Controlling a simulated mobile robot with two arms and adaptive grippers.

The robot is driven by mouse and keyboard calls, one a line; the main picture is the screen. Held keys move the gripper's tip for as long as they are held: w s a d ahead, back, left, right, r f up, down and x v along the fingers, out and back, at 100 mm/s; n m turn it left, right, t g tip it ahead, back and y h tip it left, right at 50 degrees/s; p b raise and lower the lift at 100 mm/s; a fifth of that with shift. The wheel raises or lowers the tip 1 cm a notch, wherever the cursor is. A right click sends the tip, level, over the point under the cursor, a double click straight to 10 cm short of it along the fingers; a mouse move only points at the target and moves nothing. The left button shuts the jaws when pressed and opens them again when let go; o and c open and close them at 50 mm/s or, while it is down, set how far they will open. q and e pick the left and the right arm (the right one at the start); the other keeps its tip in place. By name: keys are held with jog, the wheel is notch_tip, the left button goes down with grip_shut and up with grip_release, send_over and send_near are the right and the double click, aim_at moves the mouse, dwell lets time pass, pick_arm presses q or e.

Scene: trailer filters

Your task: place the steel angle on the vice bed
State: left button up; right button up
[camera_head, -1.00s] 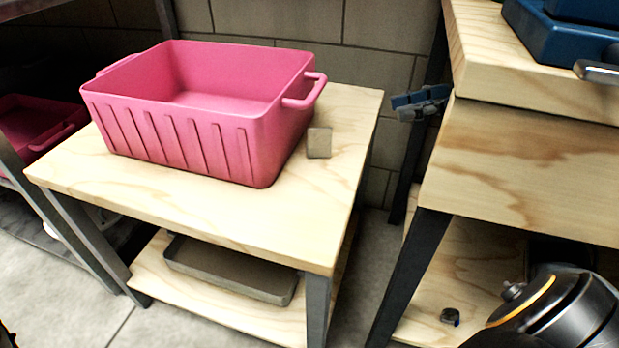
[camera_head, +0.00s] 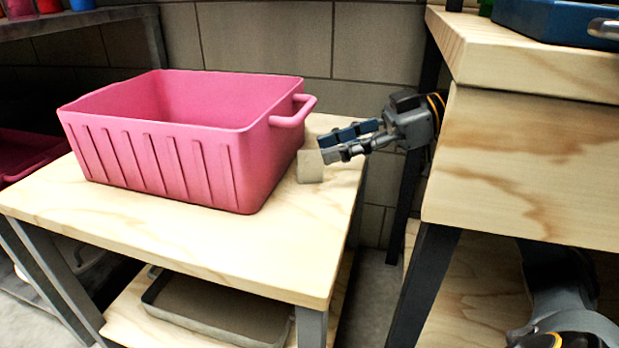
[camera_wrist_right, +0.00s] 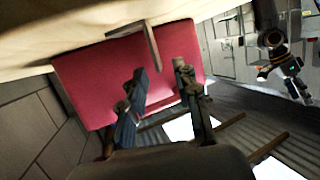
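The steel angle (camera_head: 311,167) is a small grey piece standing on the light wooden table, just right of the pink bin. My right gripper (camera_head: 324,148) reaches in from the right, its fingertips at the angle's upper edge in the head view. In the right wrist view the fingers (camera_wrist_right: 160,80) are spread apart, with the L-shaped angle (camera_wrist_right: 153,45) just beyond them, roughly between their tips. It does not look gripped. A blue body with a metal bar (camera_head: 560,22), apparently the vice, is cut off at the top right; its bed cannot be made out. My left gripper is out of view.
The pink bin (camera_head: 160,160) fills much of the small table (camera_head: 200,240), close beside the angle. The thick workbench (camera_head: 530,150) stands to the right, higher, across a gap. A grey tray (camera_head: 215,315) lies on the lower shelf. The small table's front strip is clear.

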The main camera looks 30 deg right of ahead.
aim_at(309, 160)
jog(key=shift+b+x, duration=0.45)
jog(key=shift+x, duration=1.05)
jog(key=shift+w+d, duration=0.1)
grip_shut()
